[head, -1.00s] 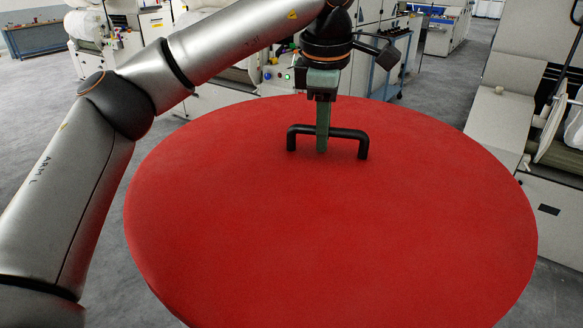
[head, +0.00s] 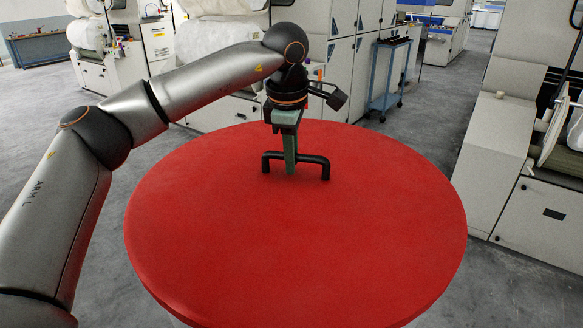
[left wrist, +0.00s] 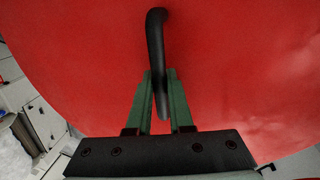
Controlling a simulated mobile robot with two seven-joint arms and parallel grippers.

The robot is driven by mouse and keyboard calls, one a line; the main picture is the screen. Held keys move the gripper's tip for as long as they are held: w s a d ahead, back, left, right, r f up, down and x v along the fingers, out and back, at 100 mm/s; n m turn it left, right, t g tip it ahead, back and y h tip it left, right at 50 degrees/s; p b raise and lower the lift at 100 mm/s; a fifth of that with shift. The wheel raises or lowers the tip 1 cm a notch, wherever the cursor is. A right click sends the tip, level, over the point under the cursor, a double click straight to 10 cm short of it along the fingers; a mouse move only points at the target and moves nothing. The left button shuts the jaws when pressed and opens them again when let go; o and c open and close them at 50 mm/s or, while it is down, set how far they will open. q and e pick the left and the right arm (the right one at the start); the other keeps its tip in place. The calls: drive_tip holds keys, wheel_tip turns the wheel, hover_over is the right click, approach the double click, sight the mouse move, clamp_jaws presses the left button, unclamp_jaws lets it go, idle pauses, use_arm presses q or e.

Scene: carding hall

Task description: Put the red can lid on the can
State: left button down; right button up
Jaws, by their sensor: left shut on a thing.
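The red can lid (head: 300,250) is a large flat red disc that fills the middle of the head view and looks roughly level. A black bar handle (head: 325,171) stands on it, toward its far side. My left gripper (head: 291,168) points down and is shut on this handle near its middle. In the left wrist view the green fingers (left wrist: 160,85) are on either side of the handle (left wrist: 155,45), with the red lid (left wrist: 240,70) behind. The can does not show; whatever is under the lid is hidden by it. My right gripper is not in view.
Pale machine cabinets (head: 345,60) stand beyond the lid, with a blue trolley (head: 388,85) beside them. A large pale machine (head: 545,215) stands close to the right. Grey floor (head: 425,120) is open between the trolley and this machine.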

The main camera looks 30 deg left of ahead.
sight(289, 182)
use_arm(q)
drive_tip(key=shift+r, duration=0.1)
drive_tip(key=shift+f, duration=0.6)
drive_tip(key=c, duration=0.8)
unclamp_jaws()
drive_tip(key=shift+f, duration=0.1)
drive_tip(key=r, duration=0.4)
drive_tip(key=s+r, duration=0.1)
drive_tip(key=r, duration=0.3)
drive_tip(key=s+r, duration=0.1)
drive_tip(key=r, duration=0.4)
drive_tip(key=shift+s+d+p, duration=0.2)
drive_tip(key=shift+d+p, duration=0.1)
